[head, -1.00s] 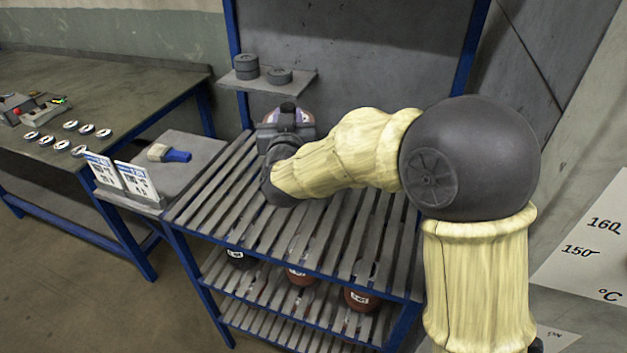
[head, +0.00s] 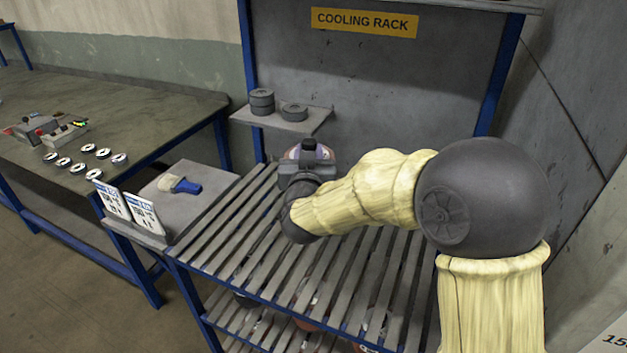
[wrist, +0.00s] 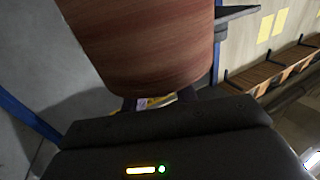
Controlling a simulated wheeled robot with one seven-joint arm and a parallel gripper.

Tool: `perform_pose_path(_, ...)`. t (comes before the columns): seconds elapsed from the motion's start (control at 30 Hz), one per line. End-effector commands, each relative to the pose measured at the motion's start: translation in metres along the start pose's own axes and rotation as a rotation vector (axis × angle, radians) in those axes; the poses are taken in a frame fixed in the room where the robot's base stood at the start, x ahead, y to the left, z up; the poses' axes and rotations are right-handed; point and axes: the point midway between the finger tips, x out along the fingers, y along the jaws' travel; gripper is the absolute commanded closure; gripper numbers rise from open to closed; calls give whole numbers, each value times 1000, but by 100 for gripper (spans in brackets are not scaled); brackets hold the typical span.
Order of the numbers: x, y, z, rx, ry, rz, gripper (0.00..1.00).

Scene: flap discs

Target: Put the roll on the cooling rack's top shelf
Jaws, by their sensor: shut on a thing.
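A reddish-brown cylindrical roll (wrist: 140,40) fills the upper middle of the wrist view, held in my gripper (wrist: 160,103). In the head view my gripper (head: 308,160) is over the back of the cooling rack's slatted shelf (head: 250,250). Most of the roll is hidden there behind the gripper; a pale and reddish edge shows around it. I cannot tell whether the roll touches the slats. The rack has blue posts and a yellow "COOLING RACK" sign (head: 364,22) on its back panel. Another shelf edge (head: 450,3) shows at the top of the picture.
A small side shelf (head: 318,119) with dark discs (head: 262,100) is close left of my gripper. A side tray holds a blue-handled brush (head: 180,184) and cards (head: 128,208). A lower slatted shelf bears several containers, partly hidden. The front slats are bare.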

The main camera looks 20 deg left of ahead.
Motion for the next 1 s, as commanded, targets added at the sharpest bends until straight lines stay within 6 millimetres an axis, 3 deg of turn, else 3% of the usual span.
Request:
perform_pose_path(0.3, 1, 0, 39, 1, 8, 0, 100)
perform_pose_path(0.67, 0, -2, 42, 2, 10, -2, 100)
perform_pose_path(1.0, 0, -1, 76, 2, 7, -2, 100)
